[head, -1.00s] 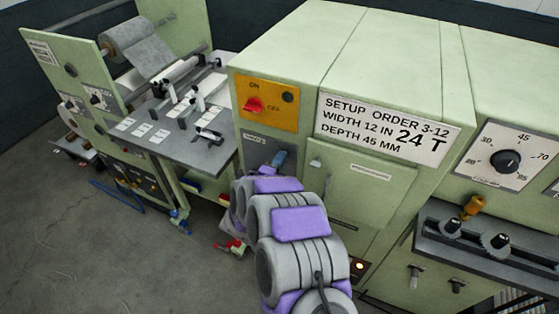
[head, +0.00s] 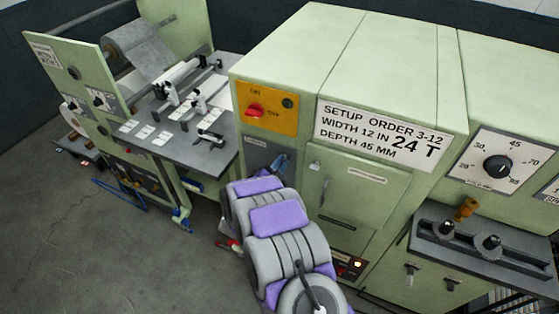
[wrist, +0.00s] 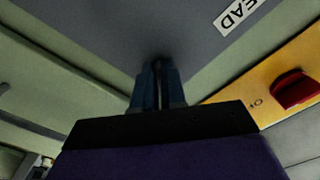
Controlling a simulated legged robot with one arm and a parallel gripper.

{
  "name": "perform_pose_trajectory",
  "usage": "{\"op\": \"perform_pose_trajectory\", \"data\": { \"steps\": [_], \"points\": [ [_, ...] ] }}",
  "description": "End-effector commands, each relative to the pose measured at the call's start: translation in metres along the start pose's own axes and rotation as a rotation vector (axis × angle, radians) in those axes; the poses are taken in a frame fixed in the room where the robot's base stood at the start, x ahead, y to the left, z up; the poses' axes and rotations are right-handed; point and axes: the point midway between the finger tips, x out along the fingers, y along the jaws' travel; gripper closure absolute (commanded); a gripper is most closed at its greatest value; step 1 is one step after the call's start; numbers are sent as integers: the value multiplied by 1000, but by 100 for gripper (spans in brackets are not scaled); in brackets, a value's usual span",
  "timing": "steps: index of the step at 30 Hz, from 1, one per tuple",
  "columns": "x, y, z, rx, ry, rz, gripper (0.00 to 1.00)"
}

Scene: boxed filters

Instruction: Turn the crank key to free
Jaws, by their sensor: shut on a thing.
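My gripper (head: 280,163) is at the grey panel (head: 258,152) below the yellow switch plate on the green machine. In the wrist view its two dark blue fingers (wrist: 158,88) are close together, pressed toward the grey panel (wrist: 120,35). They are shut on a thin dark piece (wrist: 157,68) between them, which I take to be the crank key. Most of the key is hidden by the fingers, so its angle cannot be read. A white label ending in "EAD" (wrist: 241,12) is on the panel.
A yellow plate (head: 283,122) with a red ON/OFF knob (head: 255,110) sits just above the panel. A cabinet door with a handle (head: 325,188) is close on the right. A roll station (head: 140,45) stands at the left. Open floor (head: 90,240) lies at lower left.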

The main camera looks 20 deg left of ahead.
Motion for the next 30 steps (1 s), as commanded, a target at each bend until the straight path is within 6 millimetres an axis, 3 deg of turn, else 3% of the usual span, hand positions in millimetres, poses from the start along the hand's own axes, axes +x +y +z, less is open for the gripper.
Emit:
{"op": "perform_pose_trajectory", "data": {
  "steps": [15,30],
  "points": [
    [-1,2,0,-467,-7,4,100],
    [0,2,1,-687,-5,1,100]
  ]
}}
